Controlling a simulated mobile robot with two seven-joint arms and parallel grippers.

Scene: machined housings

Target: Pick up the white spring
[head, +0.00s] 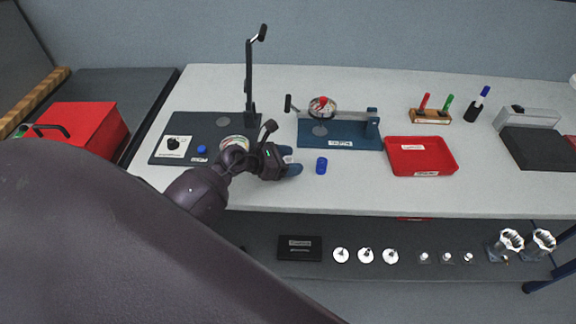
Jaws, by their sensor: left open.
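I cannot make out a clearly white spring in the head view. A small blue cylindrical part (321,166) stands on the light grey bench top (260,195), near its front edge; whether it is a spring is too small to tell. My left gripper (292,168) is over the bench just left of this blue part, apart from it. It is open and appears empty, its fingers pointing right. My left arm hides part of the bench and of the dark mat. My right gripper is not in view.
A dark mat (190,125) with a tall post, a blue fixture (345,142) and a red tray (423,170) stand on the bench. Marker holders (430,117) are behind. The lower shelf (350,275) holds a black box, white discs, small parts and metal housings (510,241).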

